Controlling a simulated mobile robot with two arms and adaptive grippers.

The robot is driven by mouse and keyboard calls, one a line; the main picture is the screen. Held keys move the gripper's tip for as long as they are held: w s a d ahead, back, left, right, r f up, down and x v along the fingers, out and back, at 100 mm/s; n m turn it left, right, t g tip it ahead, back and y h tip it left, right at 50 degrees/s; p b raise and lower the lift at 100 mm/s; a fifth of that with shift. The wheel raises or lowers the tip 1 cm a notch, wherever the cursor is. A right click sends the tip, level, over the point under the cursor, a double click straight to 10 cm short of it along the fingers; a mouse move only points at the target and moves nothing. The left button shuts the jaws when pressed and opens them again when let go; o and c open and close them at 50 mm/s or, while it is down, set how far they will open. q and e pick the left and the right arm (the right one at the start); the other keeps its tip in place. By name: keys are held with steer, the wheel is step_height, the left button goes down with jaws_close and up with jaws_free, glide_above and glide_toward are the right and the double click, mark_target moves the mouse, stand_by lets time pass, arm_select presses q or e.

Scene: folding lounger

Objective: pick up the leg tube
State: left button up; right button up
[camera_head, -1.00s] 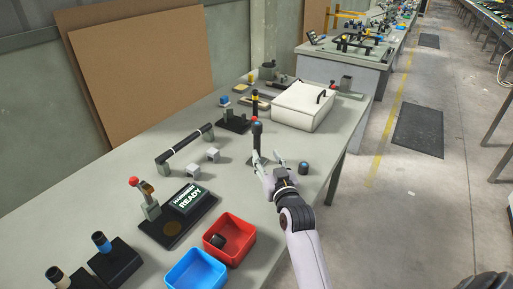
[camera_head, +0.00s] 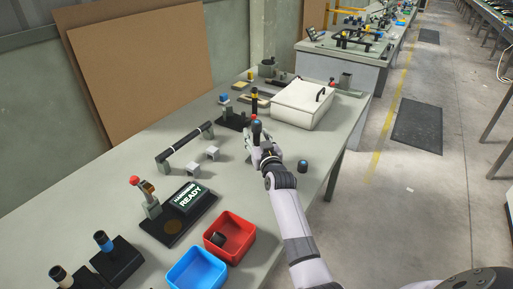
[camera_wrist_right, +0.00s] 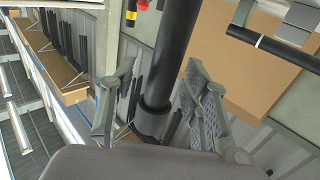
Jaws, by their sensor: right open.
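The leg tube (camera_head: 256,137), a dark upright tube with a blue top end, stands on the grey table. My right gripper (camera_head: 260,157) is at its lower part, reaching in from the front right. In the right wrist view the leg tube (camera_wrist_right: 172,55) runs between the two grey fingers of the right gripper (camera_wrist_right: 158,100). The fingers are open, with a gap to the tube on both sides. The tube's foot is partly hidden by the gripper. My left gripper is not in view.
A second dark tube (camera_head: 185,143) with a white band lies across two grey supports. A white case (camera_head: 300,104) stands behind. A small dark blue-topped piece (camera_head: 303,166) is right of the gripper. Red (camera_head: 230,237) and blue (camera_head: 196,270) bins stand in front.

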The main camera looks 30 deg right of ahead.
steer(key=shift+c, duration=0.6)
jaws_close()
